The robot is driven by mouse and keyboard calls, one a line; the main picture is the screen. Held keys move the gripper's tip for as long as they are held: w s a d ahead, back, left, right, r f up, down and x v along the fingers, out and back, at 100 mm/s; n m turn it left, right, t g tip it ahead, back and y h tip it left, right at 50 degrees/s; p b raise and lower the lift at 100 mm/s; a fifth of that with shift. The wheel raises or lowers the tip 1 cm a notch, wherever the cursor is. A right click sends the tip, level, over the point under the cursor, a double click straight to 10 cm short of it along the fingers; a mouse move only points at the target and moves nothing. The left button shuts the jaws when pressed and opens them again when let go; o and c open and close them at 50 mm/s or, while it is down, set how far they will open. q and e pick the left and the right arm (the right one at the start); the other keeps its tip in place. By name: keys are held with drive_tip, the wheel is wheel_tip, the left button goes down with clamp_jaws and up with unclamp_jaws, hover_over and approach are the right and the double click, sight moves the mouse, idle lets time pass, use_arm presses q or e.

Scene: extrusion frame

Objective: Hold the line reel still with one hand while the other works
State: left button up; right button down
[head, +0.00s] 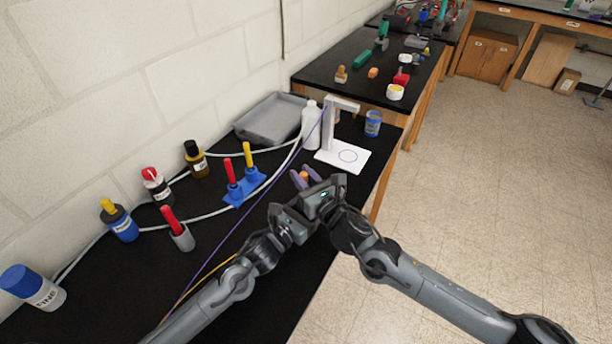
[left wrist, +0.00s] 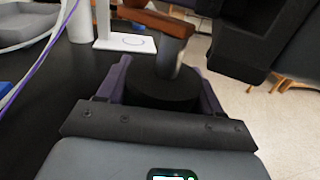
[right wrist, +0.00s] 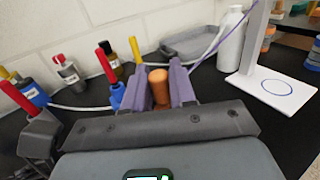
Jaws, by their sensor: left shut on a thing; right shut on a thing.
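The line reel (left wrist: 160,96) shows in the left wrist view as a dark round drum with a grey post on top and a brown-orange handle (left wrist: 155,20) above it. My left gripper (left wrist: 160,78) is shut on the drum, one purple finger on each side. My right gripper (right wrist: 160,74) is shut on the orange handle (right wrist: 159,87), which stands between its purple fingers. In the head view the right gripper (head: 306,178) is at the bench's front part, and the orange handle shows between its fingers. The drum is hidden there behind my arms.
A white stand (head: 342,158) with a circle on its base and a white bottle (head: 311,126) are beyond the grippers. A blue holder (head: 244,186) with red and yellow sticks is to the left. A purple line (head: 228,254) and pale cables cross the black bench. A grey tray (head: 268,122) is behind.

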drive_tip(key=shift+s+a+n+g+y, duration=0.1)
drive_tip(key=shift+a+n+g+y, duration=0.15)
drive_tip(key=shift+n+g+y, duration=0.6)
drive_tip(key=shift+s+a+n+g+y, duration=0.15)
drive_tip(key=shift+a+n+g+y, duration=0.05)
drive_tip(key=shift+n+g+y, duration=0.65)
drive_tip(key=shift+s+a+n+g+y, duration=0.1)
drive_tip(key=shift+a+n+g+y, duration=0.15)
drive_tip(key=shift+n+g+y, duration=0.6)
drive_tip(key=c, duration=1)
unclamp_jaws()
drive_tip(key=shift+c, duration=0.2)
drive_tip(key=shift+d, duration=0.1)
drive_tip(key=v, duration=1.2)
drive_tip(key=shift+w+f, duration=0.1)
